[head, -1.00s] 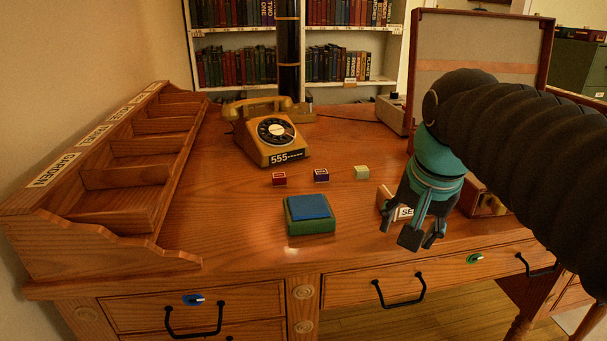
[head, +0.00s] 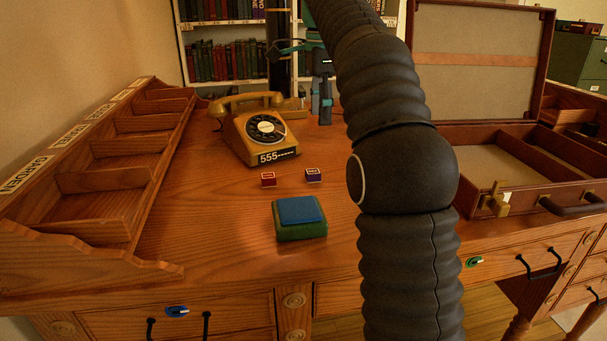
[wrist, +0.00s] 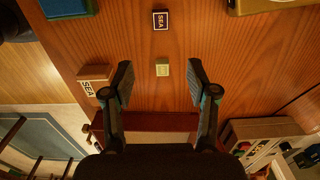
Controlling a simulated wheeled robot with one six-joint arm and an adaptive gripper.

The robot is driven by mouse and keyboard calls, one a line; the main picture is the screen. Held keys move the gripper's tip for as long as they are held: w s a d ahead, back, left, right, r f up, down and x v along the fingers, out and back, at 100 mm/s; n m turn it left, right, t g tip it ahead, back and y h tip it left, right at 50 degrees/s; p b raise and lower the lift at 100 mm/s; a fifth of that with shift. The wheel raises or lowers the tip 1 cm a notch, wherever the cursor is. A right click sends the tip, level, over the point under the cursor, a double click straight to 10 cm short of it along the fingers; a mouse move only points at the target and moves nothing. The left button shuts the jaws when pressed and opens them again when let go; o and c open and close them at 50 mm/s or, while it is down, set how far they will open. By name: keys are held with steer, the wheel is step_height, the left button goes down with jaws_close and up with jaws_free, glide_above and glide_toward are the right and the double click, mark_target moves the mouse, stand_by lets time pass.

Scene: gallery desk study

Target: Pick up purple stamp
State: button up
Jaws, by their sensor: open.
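The purple stamp (head: 313,175) is a small dark block with a pale label on the desk, to the right of the red stamp (head: 268,179). My gripper (wrist: 159,76) is open and empty. In the head view only part of my gripper (head: 320,100) shows, raised behind my arm, apart from the stamps.
A green stamp pad with a blue top (head: 300,212) sits in front of the stamps. A tan rotary telephone (head: 245,135) stands behind them. A wooden sorting rack (head: 100,180) lines the left, and an open case (head: 500,140) stands at right. A SEA-labelled wooden block (wrist: 92,73) lies nearby.

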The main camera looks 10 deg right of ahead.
steer(key=b, duration=0.4)
glide_above(313, 171)
steer(key=f, duration=0.7)
steer(key=shift+s+d+f, duration=0.15)
steer(key=shift+d+f, duration=0.05)
steer(key=shift+f, duration=0.05)
steer(key=shift+a+f+b, duration=0.2)
steer(key=shift+f+b, duration=0.6)
steer(key=shift+f, duration=2.35)
steer(key=c, duration=0.9)
